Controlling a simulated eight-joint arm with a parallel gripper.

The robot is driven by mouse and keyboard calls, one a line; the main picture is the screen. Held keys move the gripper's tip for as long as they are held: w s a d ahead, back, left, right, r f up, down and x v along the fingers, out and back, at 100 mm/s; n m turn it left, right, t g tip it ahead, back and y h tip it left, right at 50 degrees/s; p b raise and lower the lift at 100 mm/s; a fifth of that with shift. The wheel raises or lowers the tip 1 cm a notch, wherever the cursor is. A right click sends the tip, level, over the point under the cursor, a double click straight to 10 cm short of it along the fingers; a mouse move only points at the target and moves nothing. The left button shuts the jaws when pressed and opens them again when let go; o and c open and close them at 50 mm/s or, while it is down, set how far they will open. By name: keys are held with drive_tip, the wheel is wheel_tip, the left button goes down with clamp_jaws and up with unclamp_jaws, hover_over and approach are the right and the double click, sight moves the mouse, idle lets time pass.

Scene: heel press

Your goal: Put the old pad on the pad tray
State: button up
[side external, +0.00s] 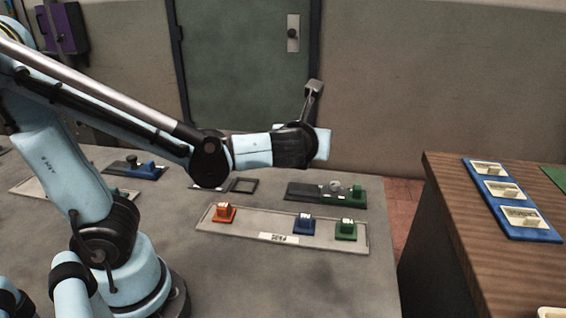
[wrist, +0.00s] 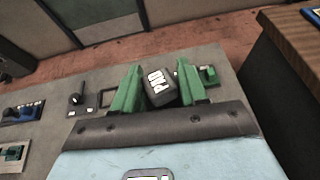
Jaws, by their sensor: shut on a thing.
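The old pad (wrist: 159,87) is a dark grey block with a white PAD label, tilted in the wrist view. My gripper (wrist: 158,72) has green fingers, one on each side of it, and is shut on it. In the side view my gripper (side external: 321,145) is raised above the far part of the grey bench; its fingers and the pad are hidden there. A long shallow tray (side external: 212,250) holds an orange, a blue and a green block; its label is upside down. Another pale tray (side external: 28,188) lies at left, partly behind my arm.
A dark plate with a green block and a round part (side external: 318,191) stands behind the long tray. A black frame (side external: 243,185) and a blue fixture (side external: 147,171) lie farther left.

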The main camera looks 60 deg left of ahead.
drive_tip(key=s+a+f+n+g+y, duration=0.3)
drive_tip(key=a+f+n+g, duration=0.6)
drive_tip(key=n+g, duration=0.5)
drive_tip(key=shift+a+g+y, duration=0.3)
drive_tip(key=shift+a+g, duration=0.5)
drive_tip(key=shift+a, duration=0.1)
hover_over(245, 187)
wheel_tip(245, 187, down, 7)
drive_tip(key=shift+f, duration=0.1)
drive_tip(key=shift+a+f, duration=0.1)
drive_tip(key=shift+f, duration=1.65)
drive_tip(key=o, duration=1.1)
drive_tip(key=shift+c, duration=0.2)
